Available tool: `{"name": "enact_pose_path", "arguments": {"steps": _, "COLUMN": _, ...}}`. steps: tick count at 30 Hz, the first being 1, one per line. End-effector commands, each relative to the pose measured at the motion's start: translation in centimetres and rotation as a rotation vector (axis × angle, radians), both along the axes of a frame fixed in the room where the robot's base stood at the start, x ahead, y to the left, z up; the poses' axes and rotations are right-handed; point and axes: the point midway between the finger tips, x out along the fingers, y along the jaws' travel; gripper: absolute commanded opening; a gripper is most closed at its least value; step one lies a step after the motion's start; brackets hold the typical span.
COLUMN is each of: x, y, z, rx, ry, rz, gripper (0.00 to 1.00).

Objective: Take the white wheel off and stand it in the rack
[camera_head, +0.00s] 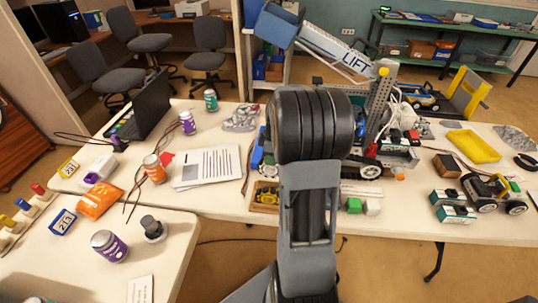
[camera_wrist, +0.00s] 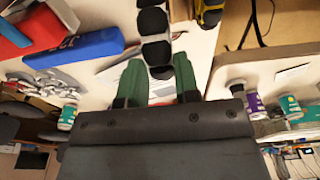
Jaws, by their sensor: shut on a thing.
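In the wrist view, my gripper (camera_wrist: 158,66) has green fingers on both sides of the end of a thing with black blocks on a white body, which I take to be the white wheel (camera_wrist: 155,48) seen edge-on. The fingers are shut on it. I cannot tell whether it still touches its axle. In the head view my own arm hides my gripper and this wheel. I cannot make out the rack for certain.
A wooden tray (camera_head: 262,207) with yellow parts lies at the table's front edge. Green and white blocks (camera_head: 353,205) lie right of my arm. A paper sheet (camera_head: 207,168), cans (camera_head: 154,168) and a laptop (camera_head: 145,105) are at left. A yellow tray (camera_head: 472,146) is at right.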

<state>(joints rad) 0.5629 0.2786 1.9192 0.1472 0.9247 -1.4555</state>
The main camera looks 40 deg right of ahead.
Motion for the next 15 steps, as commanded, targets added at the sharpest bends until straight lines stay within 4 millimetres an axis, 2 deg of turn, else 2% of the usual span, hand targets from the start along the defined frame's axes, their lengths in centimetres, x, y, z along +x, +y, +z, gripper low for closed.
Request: {"name": "enact_pose_path", "arguments": {"steps": 15, "x": 0.0, "y": 0.1, "z": -3.3, "rx": 0.0, "ry": 0.0, "rz": 0.001, "gripper": 0.07}}
